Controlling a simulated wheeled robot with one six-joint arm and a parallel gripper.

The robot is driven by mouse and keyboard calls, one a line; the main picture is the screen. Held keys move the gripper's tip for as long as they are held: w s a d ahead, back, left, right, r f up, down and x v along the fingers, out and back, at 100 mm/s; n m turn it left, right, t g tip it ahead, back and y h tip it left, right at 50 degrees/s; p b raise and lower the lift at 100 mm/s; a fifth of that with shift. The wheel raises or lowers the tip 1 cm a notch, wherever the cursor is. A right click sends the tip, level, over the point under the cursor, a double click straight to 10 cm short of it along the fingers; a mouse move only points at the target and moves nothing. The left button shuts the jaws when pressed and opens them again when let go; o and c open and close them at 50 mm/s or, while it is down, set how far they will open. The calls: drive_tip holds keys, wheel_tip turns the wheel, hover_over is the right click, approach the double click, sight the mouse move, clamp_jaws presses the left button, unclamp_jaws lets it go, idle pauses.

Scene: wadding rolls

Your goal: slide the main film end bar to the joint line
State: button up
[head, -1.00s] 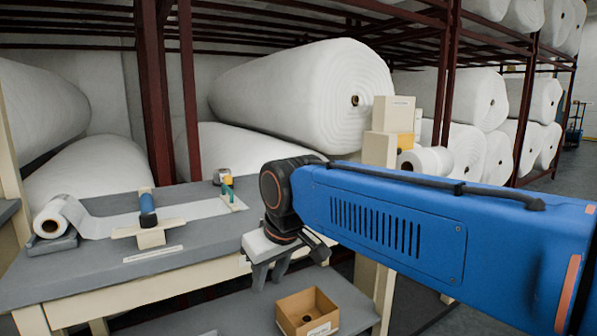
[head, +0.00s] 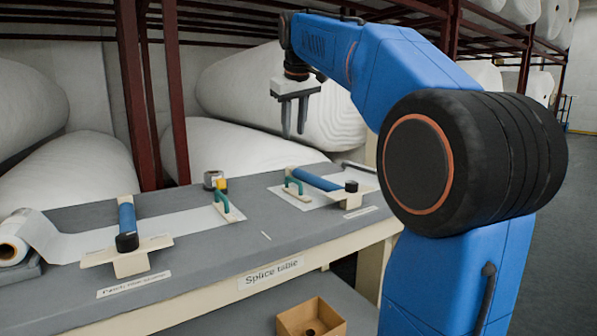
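Two green-handled end bars are on the splice table (head: 205,270). The left end bar (head: 229,208) lies across the end of the film strip (head: 90,243) from the left roll. The right end bar (head: 297,189) lies at the left end of the right film strip (head: 325,196). The labels by the strips are too small to tell surely which is the main film. A short white mark (head: 265,235) lies on the bare tabletop between the bars, possibly the joint line. My gripper (head: 294,136) points down, open and empty, above and behind the right end bar, apart from it.
A blue roller on a pale holder (head: 127,227) stands over the left strip, and another blue roller (head: 318,180) lies by the right strip. A tape roll (head: 213,179) sits at the back. An open carton (head: 311,318) stands below the front edge. Large rolls fill the racks behind.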

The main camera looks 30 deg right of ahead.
approach(292, 180)
drive_tip(key=x, duration=0.5)
drive_tip(key=w+x, duration=0.1)
drive_tip(key=x, duration=0.1)
drive_tip(key=shift+w+d, duration=0.15)
drive_tip(key=shift+d, duration=0.1)
clamp_jaws()
